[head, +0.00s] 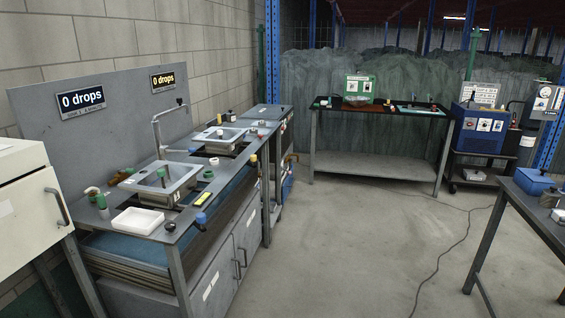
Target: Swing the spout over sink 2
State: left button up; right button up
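Two square metal sinks are set in the grey bench on the left: a near sink (187,181) and a far sink (204,141). Their numbers are too small to read. A thin grey spout (156,135) rises from the back of the bench between the sinks. Its upper arm runs to the right, with a dark end high up. I cannot tell exactly which sink its outlet is over. Two signs reading "0 drops" hang on the back panel, a near one (82,101) and a far one (163,80). Neither of my grippers is in view.
A white tray (123,220), green and brown items (91,193) and small coloured knobs crowd the bench top. A cream cabinet (25,185) stands at the near left. Concrete floor (350,240) is open, crossed by a cable (445,255). A dark table (520,205) stands right.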

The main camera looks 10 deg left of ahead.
aim_at(179, 101)
jog(key=i, duration=2.35)
